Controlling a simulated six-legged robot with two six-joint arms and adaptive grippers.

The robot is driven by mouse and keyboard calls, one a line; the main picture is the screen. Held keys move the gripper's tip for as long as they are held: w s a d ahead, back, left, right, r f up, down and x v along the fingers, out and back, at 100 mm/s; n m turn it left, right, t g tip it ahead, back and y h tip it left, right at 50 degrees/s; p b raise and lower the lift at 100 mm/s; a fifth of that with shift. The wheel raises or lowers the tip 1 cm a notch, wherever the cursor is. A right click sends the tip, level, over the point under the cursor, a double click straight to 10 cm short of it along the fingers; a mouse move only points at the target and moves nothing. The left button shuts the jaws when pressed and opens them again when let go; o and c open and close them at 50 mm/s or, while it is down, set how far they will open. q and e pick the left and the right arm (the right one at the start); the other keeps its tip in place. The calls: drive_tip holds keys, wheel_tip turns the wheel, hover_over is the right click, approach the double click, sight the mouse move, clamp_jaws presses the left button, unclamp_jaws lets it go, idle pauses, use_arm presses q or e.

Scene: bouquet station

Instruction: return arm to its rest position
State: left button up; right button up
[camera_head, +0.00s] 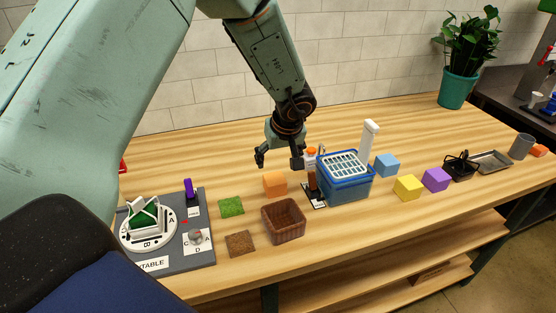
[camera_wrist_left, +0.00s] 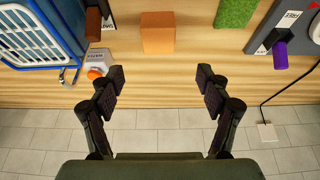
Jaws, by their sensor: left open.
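My left gripper (camera_head: 279,157) hangs from the arm over the back part of the wooden table, behind the orange block (camera_head: 275,183). Its fingers are spread apart with nothing between them. In the left wrist view the open gripper (camera_wrist_left: 159,84) faces the table's back edge and the tiled surface beyond it, and the orange block (camera_wrist_left: 158,33) lies ahead of the fingertips. My left arm's upper links fill the upper left of the head view. My right gripper is not in view.
A brown basket (camera_head: 284,221) and a grey turntable board (camera_head: 200,256) are in front. A potted plant (camera_head: 462,70) stands at the back right.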

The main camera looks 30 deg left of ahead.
sight(274, 179)
use_arm(q)
drive_tip(key=shift+f, duration=0.1)
drive_tip(key=b+x, duration=0.1)
drive_tip(key=x, duration=1.1)
drive_tip(key=shift+f+b, duration=0.2)
drive_tip(key=shift+b, duration=0.15)
drive_tip(key=shift+r, duration=1.9)
drive_tip(key=shift+f, duration=0.1)
